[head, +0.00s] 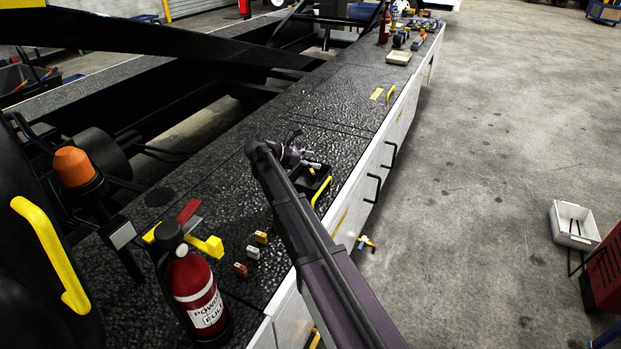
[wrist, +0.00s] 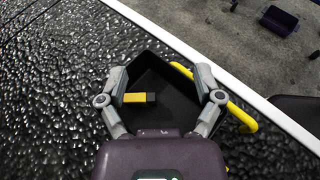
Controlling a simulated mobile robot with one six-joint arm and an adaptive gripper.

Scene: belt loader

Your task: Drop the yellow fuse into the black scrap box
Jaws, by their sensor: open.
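A yellow fuse (wrist: 134,98) with a dark end shows within the outline of the black scrap box (wrist: 165,72) in the wrist view, nearer the left finger. It looks loose inside the box; its exact height is hard to tell. My gripper (wrist: 163,88) is open above the box, its fingers spread either side. In the head view my gripper (head: 306,160) is over the box (head: 321,183), and my arm hides part of it.
A yellowish fuse (head: 261,237), a white fuse (head: 253,253) and a red fuse (head: 240,270) lie on the black deck (head: 300,110). A red extinguisher (head: 195,295) stands at front left. A yellow handle (wrist: 241,117) is beside the box. Open floor lies right.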

